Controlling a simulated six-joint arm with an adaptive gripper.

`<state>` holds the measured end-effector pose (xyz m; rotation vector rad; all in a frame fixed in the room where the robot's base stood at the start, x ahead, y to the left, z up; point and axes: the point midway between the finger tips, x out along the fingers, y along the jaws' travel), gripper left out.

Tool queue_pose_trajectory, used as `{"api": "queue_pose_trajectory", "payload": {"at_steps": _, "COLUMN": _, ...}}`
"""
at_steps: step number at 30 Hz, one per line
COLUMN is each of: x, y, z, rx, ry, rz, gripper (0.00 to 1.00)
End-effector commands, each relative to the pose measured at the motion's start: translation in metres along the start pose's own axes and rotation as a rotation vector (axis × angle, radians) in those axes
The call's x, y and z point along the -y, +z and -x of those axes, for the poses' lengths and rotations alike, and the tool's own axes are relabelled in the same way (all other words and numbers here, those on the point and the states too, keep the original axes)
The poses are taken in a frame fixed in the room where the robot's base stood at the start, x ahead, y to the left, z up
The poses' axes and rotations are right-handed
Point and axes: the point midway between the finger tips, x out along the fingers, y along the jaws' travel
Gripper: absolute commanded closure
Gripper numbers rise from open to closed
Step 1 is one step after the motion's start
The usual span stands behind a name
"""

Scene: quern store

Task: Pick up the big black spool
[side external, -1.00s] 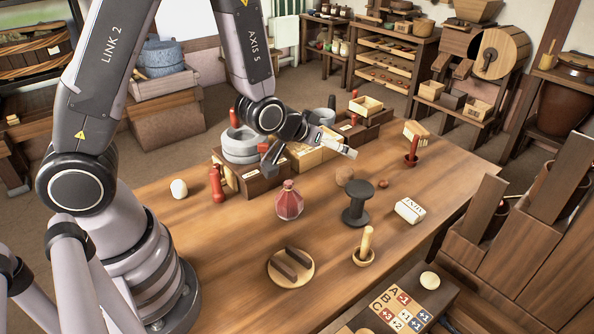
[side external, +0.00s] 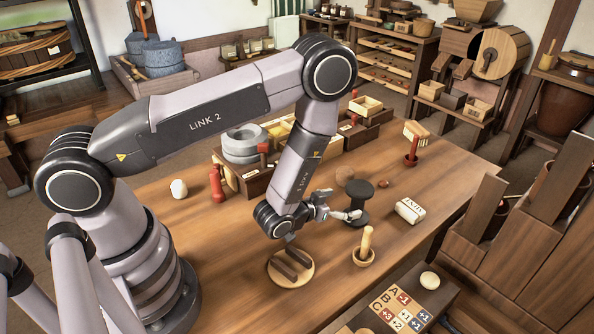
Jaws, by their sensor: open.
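The big black spool (side external: 359,195) stands upright on the wooden table, right of the middle. My gripper (side external: 343,205) is open, low over the table at the spool's left side. One finger overlaps the spool's lower part in the picture. I cannot tell whether it touches the spool or whether the spool is between the fingers. Part of the spool's left and lower side is hidden.
A mortar with a pestle (side external: 364,250) stands in front of the spool. A white labelled block (side external: 409,211) lies to its right, and a brown ball (side external: 345,176) is behind it. A round wooden board (side external: 303,278) lies below my wrist.

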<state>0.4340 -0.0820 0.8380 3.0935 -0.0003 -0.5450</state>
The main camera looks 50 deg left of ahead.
Motion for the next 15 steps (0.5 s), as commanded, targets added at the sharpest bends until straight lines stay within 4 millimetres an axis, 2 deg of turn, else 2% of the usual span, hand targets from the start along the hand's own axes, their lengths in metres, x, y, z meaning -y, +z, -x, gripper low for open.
{"api": "queue_pose_trajectory", "payload": {"at_steps": 8, "x": 0.002, "y": -0.002, "z": -0.025, "rx": -0.001, "ry": -0.001, "rz": 0.0, "gripper": 0.14}}
{"api": "queue_pose_trajectory", "payload": {"at_steps": 15, "x": 0.007, "y": -0.005, "z": -0.06, "rx": 0.0, "ry": -0.001, "rz": 0.0, "gripper": 0.14}}
